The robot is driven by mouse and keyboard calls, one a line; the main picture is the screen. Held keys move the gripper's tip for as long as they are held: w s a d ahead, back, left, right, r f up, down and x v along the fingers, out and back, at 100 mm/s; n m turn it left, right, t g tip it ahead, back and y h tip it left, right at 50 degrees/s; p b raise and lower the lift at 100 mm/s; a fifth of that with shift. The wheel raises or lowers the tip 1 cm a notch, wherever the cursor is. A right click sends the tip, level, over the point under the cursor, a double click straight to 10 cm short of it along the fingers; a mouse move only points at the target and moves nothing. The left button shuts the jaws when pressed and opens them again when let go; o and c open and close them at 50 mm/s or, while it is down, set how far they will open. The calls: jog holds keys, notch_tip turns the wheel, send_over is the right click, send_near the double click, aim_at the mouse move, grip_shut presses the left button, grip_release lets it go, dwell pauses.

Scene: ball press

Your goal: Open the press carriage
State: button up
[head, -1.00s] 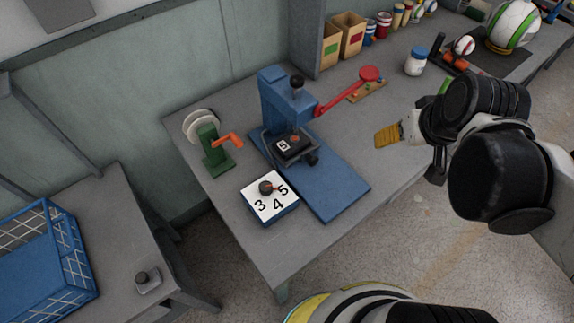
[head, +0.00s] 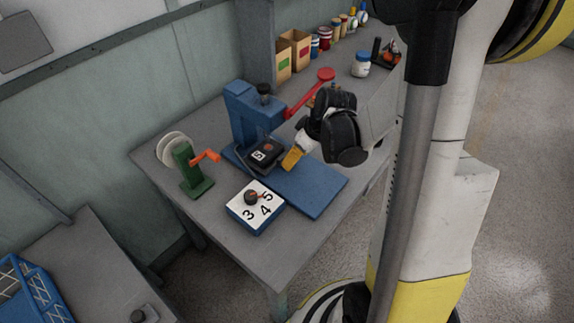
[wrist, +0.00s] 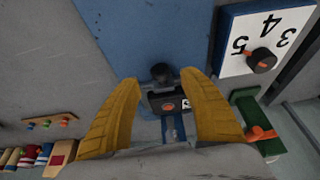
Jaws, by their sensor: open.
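The blue press (head: 240,110) stands on the grey table, with a red lever (head: 308,92) at its right. Its black carriage (head: 265,152), marked with a white number tile, sits low at the front of the press. In the wrist view the carriage (wrist: 168,103) shows between my fingers, with its dark round knob (wrist: 162,72) at the level of the fingertips. My gripper (head: 292,158) is open just right of the carriage in the head view. Its yellow fingers (wrist: 160,79) stand apart on either side of the knob. Whether they touch it I cannot tell. In the head view my gripper hides the knob.
A blue box with a white numbered top and dial (head: 256,206) stands in front of the press. A green stand with an orange crank (head: 193,168) is at its left. A blue plate (head: 310,188) lies under the press. Cardboard boxes (head: 298,50) and jars stand farther back.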

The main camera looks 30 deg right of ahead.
jog(key=b+x, duration=0.1)
jog(key=x, duration=0.4)
jog(key=shift+b, duration=0.3)
jog(key=shift+c, duration=0.3)
grip_shut()
